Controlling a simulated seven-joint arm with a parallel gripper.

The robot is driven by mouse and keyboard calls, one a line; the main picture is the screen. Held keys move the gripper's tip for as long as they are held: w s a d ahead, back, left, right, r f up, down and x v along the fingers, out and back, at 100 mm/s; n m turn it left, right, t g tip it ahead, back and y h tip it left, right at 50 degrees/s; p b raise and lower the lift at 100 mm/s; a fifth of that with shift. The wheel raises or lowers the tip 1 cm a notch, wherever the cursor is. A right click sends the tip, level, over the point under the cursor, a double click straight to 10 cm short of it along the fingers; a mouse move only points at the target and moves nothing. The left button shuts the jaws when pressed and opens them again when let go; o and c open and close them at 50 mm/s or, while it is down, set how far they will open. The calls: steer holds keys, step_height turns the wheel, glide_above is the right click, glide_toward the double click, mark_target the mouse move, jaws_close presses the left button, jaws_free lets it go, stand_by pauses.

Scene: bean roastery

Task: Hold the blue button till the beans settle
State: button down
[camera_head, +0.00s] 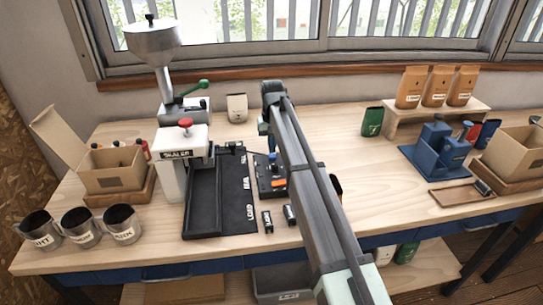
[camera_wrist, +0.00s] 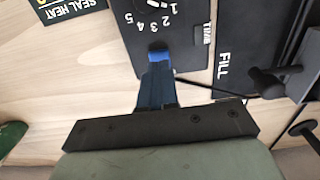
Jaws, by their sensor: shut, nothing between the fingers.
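The blue button (camera_wrist: 158,47) shows in the wrist view on a black control panel (camera_wrist: 185,20), beside a dial marked with numbers. My gripper (camera_wrist: 157,66) is shut and empty, its dark blue fingers pointing at the button. The fingertips overlap the button's near edge; I cannot tell whether they press it. In the head view the panel (camera_head: 264,188) stands right of the sealer (camera_head: 170,180), and my arm hides part of it. A metal hopper (camera_head: 152,45) sits above the sealer. No beans can be made out.
Several metal cups (camera_head: 122,224) and an open carton (camera_head: 115,168) stand at left. Coffee bags (camera_head: 437,88) on a riser and a blue stand (camera_head: 437,150) are at right.

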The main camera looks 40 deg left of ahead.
mark_target(272, 156)
steer(key=shift+f, duration=1.15)
steer(key=shift+r, duration=0.1)
stand_by(2.4)
steer(key=shift+r, duration=3)
